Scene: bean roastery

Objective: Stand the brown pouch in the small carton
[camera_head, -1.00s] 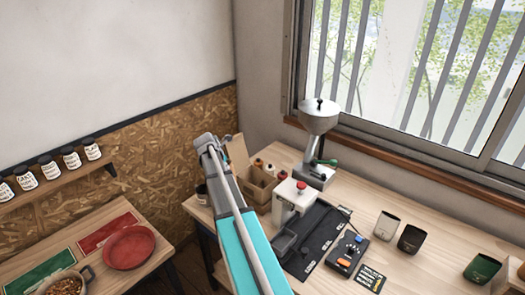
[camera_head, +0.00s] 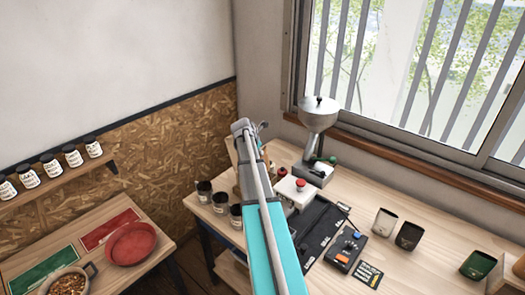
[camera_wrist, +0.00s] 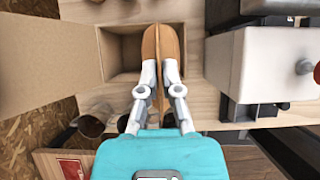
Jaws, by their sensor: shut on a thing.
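The brown pouch (camera_wrist: 151,42) is between my fingertips in the wrist view, seen edge-on. My gripper (camera_wrist: 160,72) is shut on it. The small carton (camera_wrist: 112,52) is open below, with a wide flap (camera_wrist: 45,60) out to the left. The pouch overlaps the right part of the carton opening in this view. I cannot tell how far the pouch's lower end is from the carton floor. In the head view, my arm hides the gripper, the pouch and most of the carton.
A white machine (camera_wrist: 262,65) with a red knob stands close right of the carton. Dark jars (camera_head: 220,203) stand left of my arm. A grinder (camera_head: 318,125) is behind. Grey (camera_head: 385,222), black (camera_head: 408,236) and green (camera_head: 478,265) pouches stand at the right.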

